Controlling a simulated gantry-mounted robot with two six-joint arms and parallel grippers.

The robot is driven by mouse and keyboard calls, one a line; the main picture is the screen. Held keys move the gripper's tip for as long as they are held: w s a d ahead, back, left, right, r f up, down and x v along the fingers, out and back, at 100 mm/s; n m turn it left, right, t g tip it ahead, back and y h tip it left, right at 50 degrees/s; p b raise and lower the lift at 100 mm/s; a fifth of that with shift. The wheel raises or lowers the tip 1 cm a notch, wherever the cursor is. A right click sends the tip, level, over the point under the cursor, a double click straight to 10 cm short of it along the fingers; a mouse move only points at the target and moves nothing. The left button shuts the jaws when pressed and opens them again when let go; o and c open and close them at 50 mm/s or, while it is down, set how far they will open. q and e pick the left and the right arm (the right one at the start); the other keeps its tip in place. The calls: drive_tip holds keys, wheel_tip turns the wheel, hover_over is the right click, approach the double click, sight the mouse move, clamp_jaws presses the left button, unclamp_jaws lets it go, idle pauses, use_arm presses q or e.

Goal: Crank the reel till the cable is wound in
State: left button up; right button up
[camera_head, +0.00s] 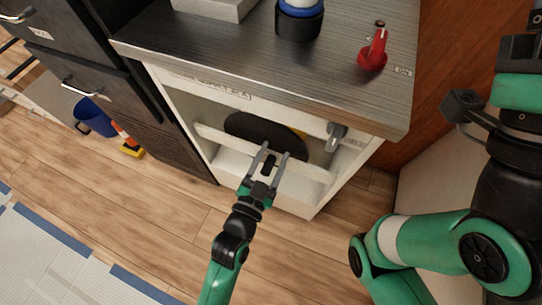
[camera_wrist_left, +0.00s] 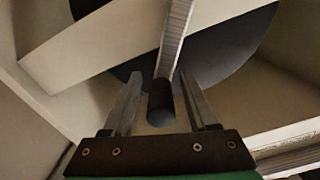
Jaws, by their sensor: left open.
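The reel's dark round disc (camera_head: 245,125) sits inside the open white cabinet, behind a pale cross bar. In the left wrist view the disc (camera_wrist_left: 225,50) fills the back, and a grey crank arm (camera_wrist_left: 176,35) comes down to a dark cylindrical handle (camera_wrist_left: 160,105). My left gripper (camera_head: 273,153) is in front of the reel. Its fingers are open, one on each side of the handle, with gaps visible in the left wrist view (camera_wrist_left: 163,100). A yellow patch (camera_head: 301,135) shows at the disc's right; I cannot tell whether it is cable. My right arm is at the right; its jaws are unclear.
The pale cross bar (camera_head: 220,143) spans the cabinet opening. A grey fitting (camera_head: 337,134) sits at its upper right. The countertop (camera_head: 215,47) carries a red switch (camera_head: 373,55) and a black-and-blue cylinder (camera_head: 299,20). A blue bucket (camera_head: 94,117) stands on the floor at left.

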use_arm(q)
drive_tip(key=shift+s+a+r, duration=0.1)
drive_tip(key=shift+s, duration=0.15)
drive_tip(key=p+v, duration=0.2)
drive_tip(key=v, duration=0.9)
